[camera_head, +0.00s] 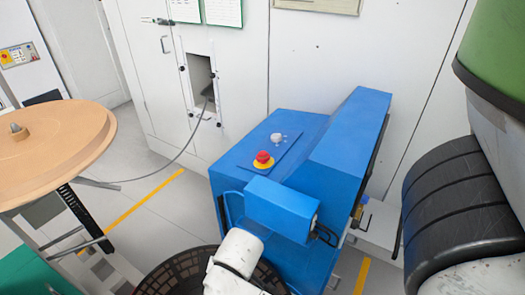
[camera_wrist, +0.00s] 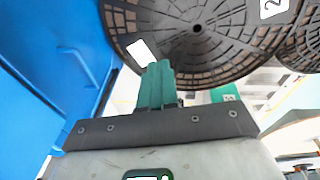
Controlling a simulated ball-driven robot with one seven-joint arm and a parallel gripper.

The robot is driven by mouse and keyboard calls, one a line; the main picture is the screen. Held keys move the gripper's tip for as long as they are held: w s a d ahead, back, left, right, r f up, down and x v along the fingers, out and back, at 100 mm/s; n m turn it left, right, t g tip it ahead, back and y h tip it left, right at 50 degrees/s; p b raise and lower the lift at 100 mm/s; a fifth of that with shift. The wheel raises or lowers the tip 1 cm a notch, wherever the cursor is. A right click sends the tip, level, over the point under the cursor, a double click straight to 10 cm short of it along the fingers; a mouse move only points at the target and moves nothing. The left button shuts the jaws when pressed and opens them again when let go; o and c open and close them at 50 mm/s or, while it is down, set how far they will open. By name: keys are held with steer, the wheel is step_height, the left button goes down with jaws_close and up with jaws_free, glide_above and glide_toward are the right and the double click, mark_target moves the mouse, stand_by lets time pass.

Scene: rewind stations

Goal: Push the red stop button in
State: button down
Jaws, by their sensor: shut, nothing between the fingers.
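The red stop button (camera_head: 263,157) sits on a yellow base on top of the blue machine cabinet (camera_head: 230,165) in the head view. A small grey knob (camera_head: 277,138) stands just behind it on the same panel. The red button does not show in the wrist view. My gripper (camera_wrist: 157,68) has green fingers that are shut together and empty. The blue wall of a machine (camera_wrist: 50,60) is to its left, apart from the fingers. In the head view only a white arm part shows at the bottom, and the fingers cannot be made out.
A blue box (camera_head: 282,205) juts out in front of the button panel. A dark round perforated reel (camera_head: 180,275) is at the bottom, and also beyond my fingers in the wrist view (camera_wrist: 195,50). A brown round disc (camera_head: 60,150) stands at left. White cabinets (camera_head: 310,70) are behind.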

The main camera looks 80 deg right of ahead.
steer(key=w+d+r+m+g+h+p, duration=0.1)
steer(key=w+d+r+m+h, duration=0.15)
steer(key=d+r, duration=0.45)
steer(key=w+d+r+m+h+p, duration=0.1)
steer(key=w+d+r+p, duration=0.15)
steer(key=d, duration=0.95)
steer(key=w+d+r+m+g+h+p, duration=0.1)
steer(key=w+d+r+m+h, duration=0.15)
steer(key=d+r, duration=0.45)
steer(key=s+d+r, duration=0.1)
steer(key=d+r, duration=0.2)
steer(key=d, duration=0.3)
steer(key=s+d+r+m+g+h, duration=0.1)
steer(key=d+r, duration=0.3)
steer(key=d, duration=0.3)
steer(key=shift+g+p, duration=0.3)
steer(key=shift+p, duration=0.1)
steer(key=shift+f, duration=0.2)
steer(key=b, duration=0.6)
glide_above(260, 154)
steer(key=f, duration=0.6)
steer(key=shift+w+f, duration=0.25)
steer(key=shift+s+f, duration=0.15)
steer(key=shift+f, duration=0.85)
steer(key=shift+f, duration=0.15)
steer(key=shift+f, duration=0.25)
